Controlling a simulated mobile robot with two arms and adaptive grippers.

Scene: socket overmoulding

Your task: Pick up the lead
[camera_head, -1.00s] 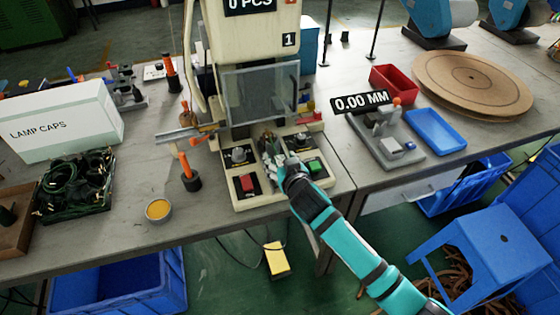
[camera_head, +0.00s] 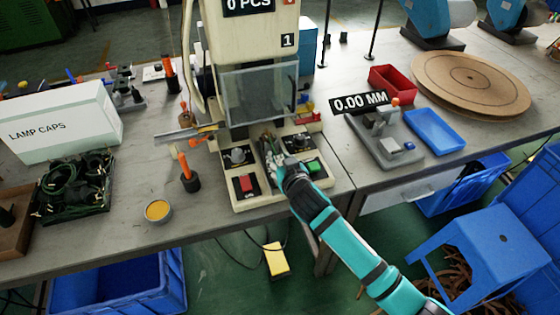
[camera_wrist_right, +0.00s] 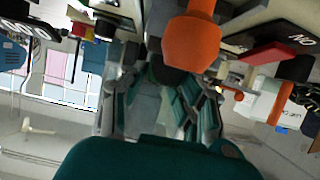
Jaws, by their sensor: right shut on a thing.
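My right gripper (camera_head: 273,162) reaches in from the lower right to the bed of the press (camera_head: 256,90), between the two button panels. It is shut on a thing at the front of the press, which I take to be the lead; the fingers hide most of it. In the right wrist view the fingers (camera_wrist_right: 165,105) are close around a greyish piece, with an orange knob (camera_wrist_right: 190,42) beyond. My left gripper is not in view.
Red (camera_head: 247,184) and green (camera_head: 313,166) buttons flank my gripper. An orange-handled tool (camera_head: 186,172) stands left of the press. A tin (camera_head: 158,210) sits near the table's front edge. A gauge (camera_head: 385,140) and blue tray (camera_head: 435,132) are at the right.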

